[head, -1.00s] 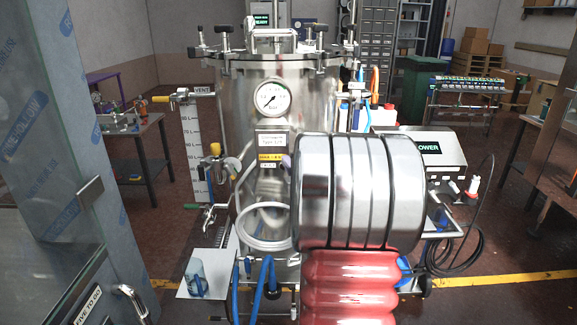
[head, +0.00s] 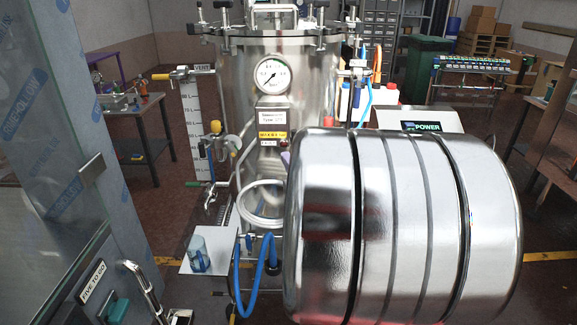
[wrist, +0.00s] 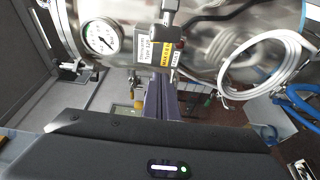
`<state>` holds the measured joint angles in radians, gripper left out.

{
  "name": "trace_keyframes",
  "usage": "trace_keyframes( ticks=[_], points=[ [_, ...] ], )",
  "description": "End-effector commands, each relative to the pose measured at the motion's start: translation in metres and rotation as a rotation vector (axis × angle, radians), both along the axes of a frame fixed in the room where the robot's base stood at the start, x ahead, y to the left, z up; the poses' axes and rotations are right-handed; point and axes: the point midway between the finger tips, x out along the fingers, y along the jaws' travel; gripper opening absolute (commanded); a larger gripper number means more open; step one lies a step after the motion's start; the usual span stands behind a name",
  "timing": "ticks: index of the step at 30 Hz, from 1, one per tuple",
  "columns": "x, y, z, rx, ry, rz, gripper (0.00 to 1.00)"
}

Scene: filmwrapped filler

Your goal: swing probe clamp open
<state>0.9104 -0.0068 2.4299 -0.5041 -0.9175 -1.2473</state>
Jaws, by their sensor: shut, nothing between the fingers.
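The tall steel vessel (head: 310,95) stands ahead, with a round pressure gauge (head: 272,77) and labels (head: 272,135) on its front. A ring of dark hand clamps runs round its lid (head: 275,30). I cannot tell for certain which part is the probe clamp. A grey metal fitting (wrist: 170,18) shows at the top of the wrist view, above the yellow label (wrist: 166,54). My gripper (wrist: 163,80) is shut and empty, its narrow purple-grey fingers pointing toward the vessel just below the labels in that view. In the head view my arm hides most of the gripper.
A coiled white hose (head: 262,205) hangs on the vessel's lower front, with blue hoses (head: 262,272) below. A yellow-capped valve (head: 215,128) sticks out at left. A glass door (head: 50,170) stands close at left. A control box (head: 425,120) is partly hidden behind my arm.

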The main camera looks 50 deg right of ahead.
Motion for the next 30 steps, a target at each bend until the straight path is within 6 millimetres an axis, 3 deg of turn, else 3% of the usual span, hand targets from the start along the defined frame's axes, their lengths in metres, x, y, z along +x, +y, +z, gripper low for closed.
trace_keyframes(
  ticks=[7, 22, 26, 30],
  points=[
    [-0.014, 0.014, 0.0, 0.0, 0.0, -0.001, 0.0],
    [-0.012, 0.019, 0.0, 0.019, 0.003, -0.001, 0.0],
    [-0.005, 0.031, 0.0, 0.09, 0.01, -0.002, 0.0],
    [0.005, 0.056, -0.002, 0.226, 0.026, -0.009, 0.0]
  ],
)
